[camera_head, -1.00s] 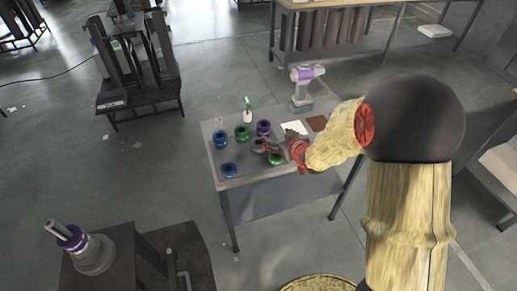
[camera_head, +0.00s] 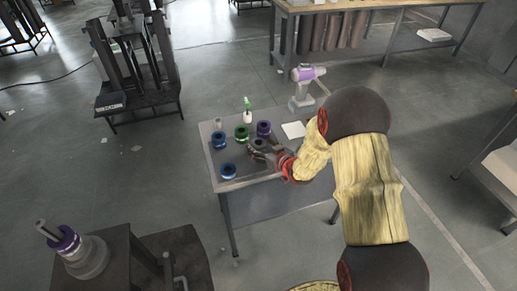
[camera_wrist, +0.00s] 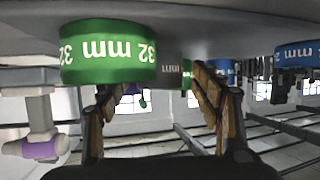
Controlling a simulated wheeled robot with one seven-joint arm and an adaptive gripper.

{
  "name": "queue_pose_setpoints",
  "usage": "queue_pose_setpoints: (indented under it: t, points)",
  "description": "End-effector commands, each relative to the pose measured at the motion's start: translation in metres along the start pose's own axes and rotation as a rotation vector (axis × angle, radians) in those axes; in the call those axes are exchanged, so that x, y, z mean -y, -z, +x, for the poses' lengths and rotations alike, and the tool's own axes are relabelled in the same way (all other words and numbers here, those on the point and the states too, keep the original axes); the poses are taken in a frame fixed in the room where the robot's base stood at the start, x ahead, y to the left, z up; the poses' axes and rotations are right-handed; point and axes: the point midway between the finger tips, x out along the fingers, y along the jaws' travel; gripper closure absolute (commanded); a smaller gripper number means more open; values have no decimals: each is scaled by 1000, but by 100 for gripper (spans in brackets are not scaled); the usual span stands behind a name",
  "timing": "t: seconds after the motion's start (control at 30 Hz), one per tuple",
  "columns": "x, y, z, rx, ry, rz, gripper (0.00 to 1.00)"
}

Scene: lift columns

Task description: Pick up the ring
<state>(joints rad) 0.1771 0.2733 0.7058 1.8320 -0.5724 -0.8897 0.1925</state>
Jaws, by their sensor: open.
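Several coloured rings sit on the small grey table: a blue ring (camera_head: 219,140), a green ring (camera_head: 242,132), a purple ring (camera_head: 264,128), a grey ring (camera_head: 258,143) and another blue ring (camera_head: 228,170). My gripper (camera_head: 270,150) is low over the table beside the grey ring. The wrist view is upside down. In it, my open gripper (camera_wrist: 157,92) has its fingers apart, with a grey ring (camera_wrist: 173,73) beyond and between them. A green ring marked 32 mm (camera_wrist: 108,52) is close at the left finger. A blue ring (camera_wrist: 297,54) shows at the right. The near green ring is hidden in the head view.
A dark stand with a purple-banded piece (camera_head: 65,240) is at lower left. A workbench (camera_head: 380,8) stands behind.

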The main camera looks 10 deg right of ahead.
Motion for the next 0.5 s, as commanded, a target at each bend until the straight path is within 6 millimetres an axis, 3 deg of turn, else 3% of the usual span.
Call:
queue_pose_setpoints:
  t: [0.1,0.3,0.5]
  points:
    - [0,0,10,-1,0,-1,35]
    - [0,2,10,-1,-1,-1,36]
    - [0,1,9,-1,-1,-1,47]
